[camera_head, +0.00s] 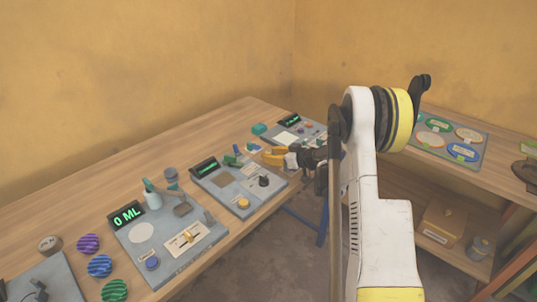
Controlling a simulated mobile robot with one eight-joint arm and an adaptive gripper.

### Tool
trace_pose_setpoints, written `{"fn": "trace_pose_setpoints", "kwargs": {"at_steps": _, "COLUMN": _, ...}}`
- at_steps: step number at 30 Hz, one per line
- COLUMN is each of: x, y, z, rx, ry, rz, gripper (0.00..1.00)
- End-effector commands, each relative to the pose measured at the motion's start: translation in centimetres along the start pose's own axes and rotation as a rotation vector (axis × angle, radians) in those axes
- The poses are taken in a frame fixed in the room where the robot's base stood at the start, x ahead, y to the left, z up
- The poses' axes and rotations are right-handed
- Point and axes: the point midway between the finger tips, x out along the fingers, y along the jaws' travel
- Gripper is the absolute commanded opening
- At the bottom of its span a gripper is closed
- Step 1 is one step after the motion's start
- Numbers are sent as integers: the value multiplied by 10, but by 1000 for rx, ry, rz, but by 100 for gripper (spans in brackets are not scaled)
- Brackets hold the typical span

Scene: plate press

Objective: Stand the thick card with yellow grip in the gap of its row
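My gripper (270,155) is at the centre of the view, over the far part of the long wooden table. Its two orange-yellow fingers look spread apart, and I see nothing held between them. A grey panel (228,196) with a dark display, a yellow button and a black knob lies just below and left of the gripper. Small teal and green pieces are close to the fingertips, too small to make out. I cannot pick out a thick card with a yellow grip, nor a row with a gap. My arm hides part of the right side.
A grey panel (205,246) reading "0 ML" lies nearer, beside striped purple, blue and green balls (99,266). Another panel (308,130) lies at the far end. At right, a wooden surface holds a grey mat (480,169) with coloured oval pieces; a box (442,222) is below.

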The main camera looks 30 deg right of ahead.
Motion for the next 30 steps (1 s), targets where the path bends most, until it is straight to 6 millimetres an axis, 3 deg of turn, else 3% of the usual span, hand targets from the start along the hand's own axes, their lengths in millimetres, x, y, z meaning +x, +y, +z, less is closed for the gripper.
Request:
{"fn": "trace_pose_setpoints", "kwargs": {"at_steps": 9, "x": -74, "y": 1, "z": -2, "rx": 2, "ry": 0, "rz": 3, "gripper": 34}}
{"fn": "trace_pose_setpoints", "kwargs": {"at_steps": 15, "x": -100, "y": 0, "z": -1, "rx": 1, "ry": 0, "rz": 1, "gripper": 34}}
{"fn": "trace_pose_setpoints", "kwargs": {"at_steps": 19, "x": -105, "y": -10, "z": -10, "rx": 10, "ry": -21, "rz": -8, "gripper": 34}}
{"fn": "trace_pose_setpoints", "kwargs": {"at_steps": 23, "x": -109, "y": -46, "z": -41, "rx": 51, "ry": -99, "rz": -29, "gripper": 34}}
{"fn": "trace_pose_setpoints", "kwargs": {"at_steps": 30, "x": -146, "y": -156, "z": -97, "rx": 145, "ry": -315, "rz": -20, "gripper": 34}}
